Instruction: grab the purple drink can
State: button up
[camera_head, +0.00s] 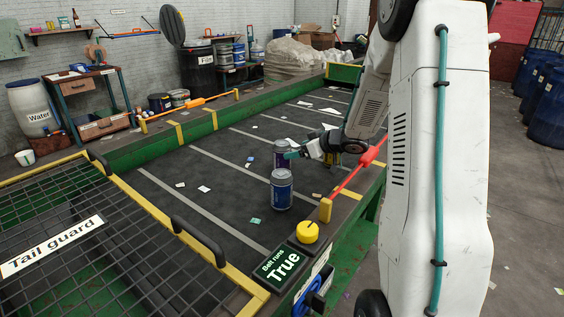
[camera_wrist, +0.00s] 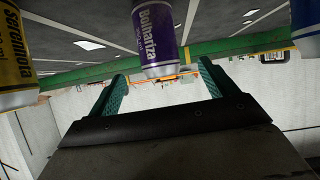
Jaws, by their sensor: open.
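The purple drink can (camera_head: 281,148) stands upright on the dark belt, partly hidden behind a blue can (camera_head: 281,190) in the head view. My gripper (camera_head: 292,154) is just right of the purple can in the head view. In the wrist view its two teal fingers (camera_wrist: 163,72) are apart with nothing held. The purple can lies in line with the gap between them; whether it is inside the gap, I cannot tell.
A yellow can (camera_wrist: 15,55) shows at the left of the wrist view, and a blue-and-white can (camera_wrist: 307,22) at its right edge. A red bar (camera_head: 357,173) runs along the belt's near edge. Paper scraps lie on the belt (camera_head: 225,215). A mesh tail guard (camera_head: 85,265) covers its left end.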

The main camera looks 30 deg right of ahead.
aim_at(282, 158)
jog(key=x, duration=0.8)
jog(key=shift+s+d+f, duration=0.15)
jog(key=shift+d+f, duration=0.1)
jog(key=shift+f, duration=0.1)
jog(key=c, duration=1.1)
